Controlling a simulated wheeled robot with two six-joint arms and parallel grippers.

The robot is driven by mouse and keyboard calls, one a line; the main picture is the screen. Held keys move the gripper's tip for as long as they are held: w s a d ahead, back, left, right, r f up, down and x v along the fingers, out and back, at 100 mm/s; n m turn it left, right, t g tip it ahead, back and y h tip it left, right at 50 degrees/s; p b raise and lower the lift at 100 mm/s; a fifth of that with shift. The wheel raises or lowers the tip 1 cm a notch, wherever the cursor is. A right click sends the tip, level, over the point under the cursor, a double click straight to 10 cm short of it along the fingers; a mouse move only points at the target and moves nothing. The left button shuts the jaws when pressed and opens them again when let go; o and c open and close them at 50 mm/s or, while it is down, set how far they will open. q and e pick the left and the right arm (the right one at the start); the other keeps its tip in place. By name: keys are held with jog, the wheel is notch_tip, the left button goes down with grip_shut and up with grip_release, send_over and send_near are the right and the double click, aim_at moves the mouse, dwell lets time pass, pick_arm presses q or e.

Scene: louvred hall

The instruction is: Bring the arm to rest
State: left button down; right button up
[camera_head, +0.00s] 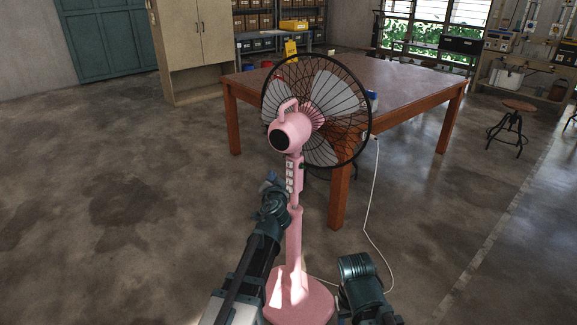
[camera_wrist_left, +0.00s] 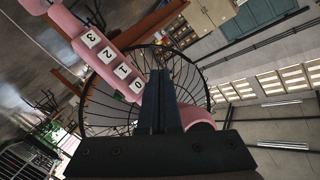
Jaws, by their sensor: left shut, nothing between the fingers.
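My left gripper (camera_head: 271,180) is shut and empty beside the pink stand of a pedestal fan (camera_head: 289,130). In the left wrist view its dark fingers (camera_wrist_left: 160,82) are together. There the fan's button panel (camera_wrist_left: 108,60) shows white keys marked 3, 2, 1 and 0. The fingertips appear close to the 0 key (camera_wrist_left: 137,86); I cannot tell whether they touch the fan. My left arm reaches up from the bottom of the head view. Part of my right arm (camera_head: 358,283) shows at the bottom, but its gripper does not.
The fan's round base (camera_head: 298,304) stands on the concrete floor. A wooden table (camera_head: 405,80) is behind the fan, and a white cord (camera_head: 369,200) trails across the floor. A stool (camera_head: 516,107) stands at the right. The floor on the left is clear.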

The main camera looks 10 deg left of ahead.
pick_arm(q)
jog(key=s+d+g+h+p, duration=0.1)
jog(key=s+d+g+p, duration=0.4)
jog(key=s, duration=0.6)
jog(key=s+d+r+g+h+p, duration=0.1)
jog(key=s+d+g+p, duration=0.4)
jog(key=s+p, duration=0.4)
jog(key=s+d+r+g+h+p, duration=0.1)
jog(key=s+d+g+p, duration=0.4)
jog(key=s, duration=0.9)
jog(key=shift+d+g+h+p, duration=0.3)
jog(key=shift+d+g+p, duration=0.1)
jog(key=shift+d+p, duration=0.55)
jog(key=shift+r, duration=0.1)
